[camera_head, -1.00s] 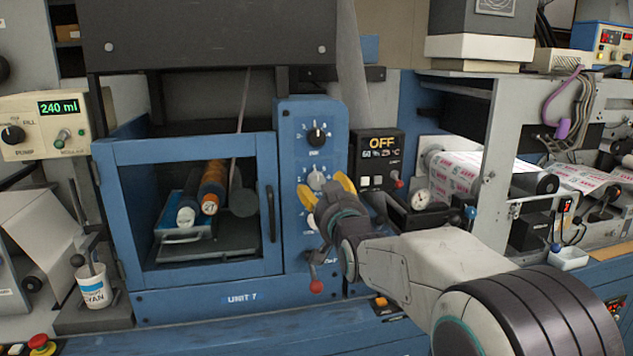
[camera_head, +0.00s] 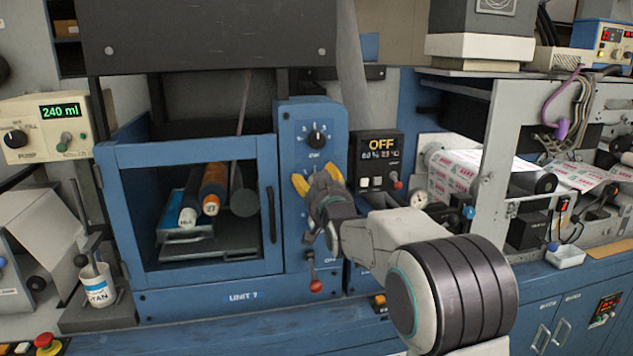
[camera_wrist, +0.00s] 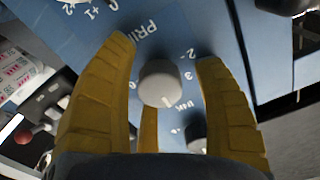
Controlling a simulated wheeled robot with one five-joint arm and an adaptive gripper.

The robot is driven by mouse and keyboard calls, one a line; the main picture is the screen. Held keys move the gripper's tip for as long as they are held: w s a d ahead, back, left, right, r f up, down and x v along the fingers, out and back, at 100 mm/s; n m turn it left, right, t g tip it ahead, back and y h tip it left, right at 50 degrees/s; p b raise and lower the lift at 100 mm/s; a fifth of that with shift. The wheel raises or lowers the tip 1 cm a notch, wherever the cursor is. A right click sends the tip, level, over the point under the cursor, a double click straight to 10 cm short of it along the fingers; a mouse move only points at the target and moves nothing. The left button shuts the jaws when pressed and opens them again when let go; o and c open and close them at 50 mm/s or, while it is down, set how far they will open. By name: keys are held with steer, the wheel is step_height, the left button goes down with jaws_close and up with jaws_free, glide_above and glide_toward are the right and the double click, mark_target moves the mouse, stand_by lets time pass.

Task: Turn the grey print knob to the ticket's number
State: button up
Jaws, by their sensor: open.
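The grey print knob (camera_wrist: 160,83) sits on the blue panel with printed numbers around it and part of the word "PRINT" beside it. A thin mark on the knob points toward the bottom of the wrist view, slightly right. My gripper (camera_wrist: 166,72) is open, with its yellow fingers around the knob and gaps on both sides; I cannot tell if the rear finger touches it. In the head view my gripper (camera_head: 317,181) is in front of the panel (camera_head: 291,130) and hides this knob. I cannot make out the ticket.
A black knob (camera_head: 317,139) is above my gripper on the same panel. A red-tipped lever (camera_head: 315,285) hangs below it. A box reading OFF (camera_head: 381,145) stands close on the right. The glass-fronted cabinet (camera_head: 200,282) of UNIT 7 is on the left.

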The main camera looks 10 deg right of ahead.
steer(key=shift+c, duration=0.3)
steer(key=c, duration=1.1)
steer(key=shift+b, duration=0.45)
steer(key=m+b, duration=0.3)
steer(key=shift+f, duration=0.1)
steer(key=m+b, duration=0.4)
steer(key=shift+m, duration=0.3)
steer(key=m+b, duration=0.1)
steer(key=m, duration=0.1)
steer(key=m+b, duration=0.1)
steer(key=m, duration=0.1)
steer(key=shift+r+m+b, duration=0.2)
steer(key=shift+m+b, duration=0.1)
steer(key=shift+r+m+b, duration=0.1)
steer(key=shift+m+b, duration=0.55)
steer(key=shift+m, duration=1.15)
